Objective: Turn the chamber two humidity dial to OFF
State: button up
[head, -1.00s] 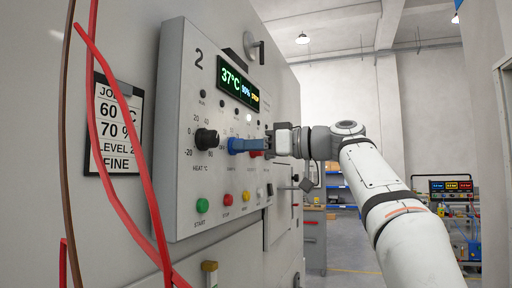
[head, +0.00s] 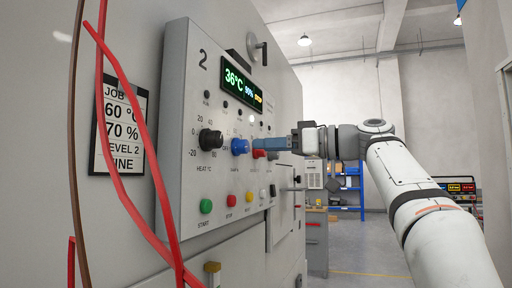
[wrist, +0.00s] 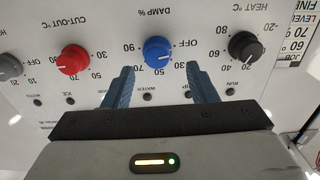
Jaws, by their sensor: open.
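The blue humidity dial (head: 240,146), marked DAMP %, is on the grey chamber two panel (head: 180,190). In the wrist view the dial (wrist: 157,50) appears upside down between the fingertips, with OFF printed at its right and 30 to 90 around it. Which mark its pointer meets is too small to tell. My gripper (head: 270,143) is open and empty, its blue fingers pulled back in front of the panel and apart from the dial. The wrist view also shows the gripper (wrist: 160,72), with the dial just beyond its tips.
The black heat dial (head: 209,139) and red cut-out dial (head: 259,146) flank the blue one. Start (head: 206,206) and stop (head: 231,200) buttons sit below, and a lit display (head: 242,87) above. Red cables (head: 120,110) hang at the left. Open floor lies right.

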jog(key=v, duration=0.3)
dwell(0.5)
jog(key=s+d+f+m+h+p, duration=0.1)
jog(key=s+f+m+h+p, duration=0.1)
jog(key=f+m+h+p, duration=0.45)
jog(key=s+d+f+m+h+p, duration=0.1)
jog(key=s+f+m+h+p, duration=0.15)
jog(key=f+m+p, duration=0.55)
jog(key=s+d+f+g+h+p, duration=0.1)
jog(key=s+d+f+h+p, duration=0.3)
jog(key=s+f, duration=0.5)
jog(key=s+d+f+g+h+p, duration=0.2)
jog(key=s+d+f+h+p, duration=0.2)
jog(key=s+f, duration=0.5)
jog(key=shift+s+g+p, duration=0.3)
jog(key=shift+p, duration=0.25)
jog(key=shift+c, duration=0.3)
